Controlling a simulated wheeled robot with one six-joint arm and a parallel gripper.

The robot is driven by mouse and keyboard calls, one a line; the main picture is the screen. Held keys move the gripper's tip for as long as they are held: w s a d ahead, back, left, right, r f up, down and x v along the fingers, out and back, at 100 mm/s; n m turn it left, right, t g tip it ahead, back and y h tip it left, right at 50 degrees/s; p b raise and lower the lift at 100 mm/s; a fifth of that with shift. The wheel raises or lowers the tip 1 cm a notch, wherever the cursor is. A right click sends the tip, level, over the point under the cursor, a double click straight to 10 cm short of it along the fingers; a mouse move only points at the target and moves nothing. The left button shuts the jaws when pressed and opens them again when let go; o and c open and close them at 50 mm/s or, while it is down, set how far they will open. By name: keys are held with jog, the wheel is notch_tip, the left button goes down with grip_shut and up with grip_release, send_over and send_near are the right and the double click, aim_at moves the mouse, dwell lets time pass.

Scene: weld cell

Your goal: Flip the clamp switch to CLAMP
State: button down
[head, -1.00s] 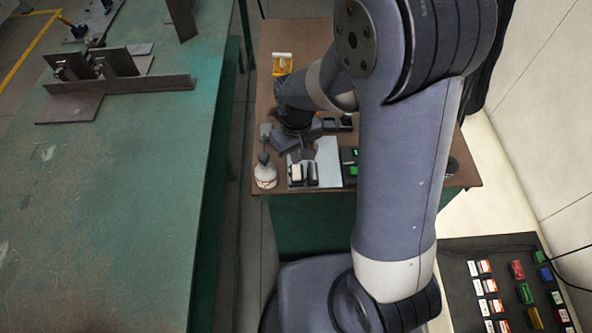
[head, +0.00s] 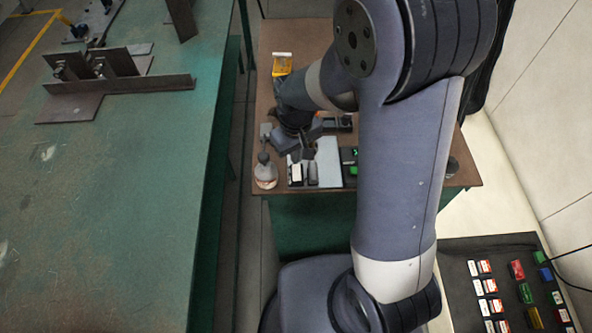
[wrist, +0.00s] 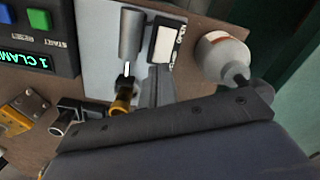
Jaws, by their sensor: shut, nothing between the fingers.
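The clamp switch unit stands at the front of the brown bench. In the head view it shows a white label plate (head: 297,173) beside a grey lever-like part (head: 313,174). My gripper (head: 302,154) is just behind the unit. In the wrist view its fingers (wrist: 158,82) are shut and empty, close below the plate. I cannot tell whether they touch the unit, or the switch position.
A white bottle (head: 265,173) stands close to the left of the unit. A box with a green-lettered display (wrist: 38,60), reading "1 CLAM" before the edge, is on the other side. A yellow block (head: 282,65) sits farther back. A green table (head: 110,200) fills the left.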

jog(key=shift+f+b, duration=0.7)
jog(key=shift+f, duration=0.3)
jog(key=shift+r, duration=0.1)
jog(key=shift+r+p, duration=2.8)
jog(key=shift+r, duration=0.75)
jog(key=shift+f, duration=0.15)
notch_tip(320, 180, down, 7)
jog(key=b, duration=0.5)
jog(key=shift+b, duration=0.35)
jog(key=shift+r, duration=0.2)
